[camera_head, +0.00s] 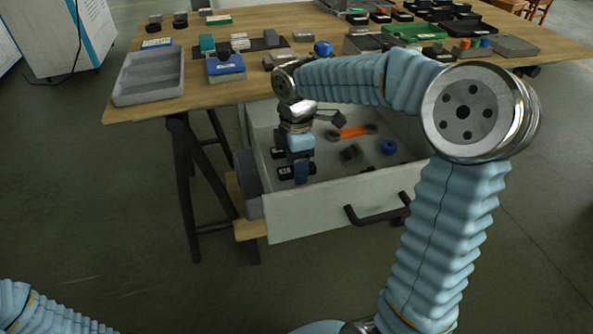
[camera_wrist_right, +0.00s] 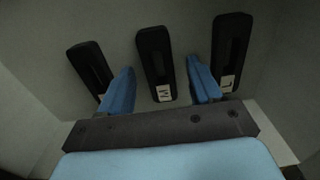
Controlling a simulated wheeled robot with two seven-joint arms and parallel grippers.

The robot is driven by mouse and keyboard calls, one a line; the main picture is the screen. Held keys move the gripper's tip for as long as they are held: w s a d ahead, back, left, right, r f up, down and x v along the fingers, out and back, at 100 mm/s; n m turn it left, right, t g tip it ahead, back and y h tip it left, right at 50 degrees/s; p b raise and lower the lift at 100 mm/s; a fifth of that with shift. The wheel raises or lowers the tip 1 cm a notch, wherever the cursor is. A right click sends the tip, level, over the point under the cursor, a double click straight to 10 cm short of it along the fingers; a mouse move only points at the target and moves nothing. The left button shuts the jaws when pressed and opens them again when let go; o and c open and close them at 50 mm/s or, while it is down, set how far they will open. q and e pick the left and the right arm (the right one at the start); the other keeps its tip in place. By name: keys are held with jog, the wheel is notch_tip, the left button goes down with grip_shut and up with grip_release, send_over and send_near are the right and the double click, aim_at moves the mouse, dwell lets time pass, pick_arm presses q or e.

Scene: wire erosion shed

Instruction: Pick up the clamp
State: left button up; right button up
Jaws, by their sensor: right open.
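Three black, elongated clamp-like pieces with white labels lie on the drawer floor in the right wrist view. The middle piece (camera_wrist_right: 155,62), marked M, lies between my spread fingers. The left piece (camera_wrist_right: 88,66) is partly hidden by a finger, and the right piece (camera_wrist_right: 231,50) is marked L. I cannot tell by shape alone which is the clamp. My right gripper (camera_head: 300,172) points down into the open drawer; in the right wrist view, the gripper (camera_wrist_right: 160,88) is open with nothing held. My left gripper is out of view; only its arm shows at bottom left.
The open drawer (camera_head: 330,208) has raised walls around the gripper and a dark front handle (camera_head: 375,215). An orange-handled tool (camera_head: 350,132) and a blue round item (camera_head: 389,147) lie to the right inside. The tabletop (camera_head: 190,97) above holds a grey tray (camera_head: 150,92) and many parts.

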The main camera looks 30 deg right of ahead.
grip_shut()
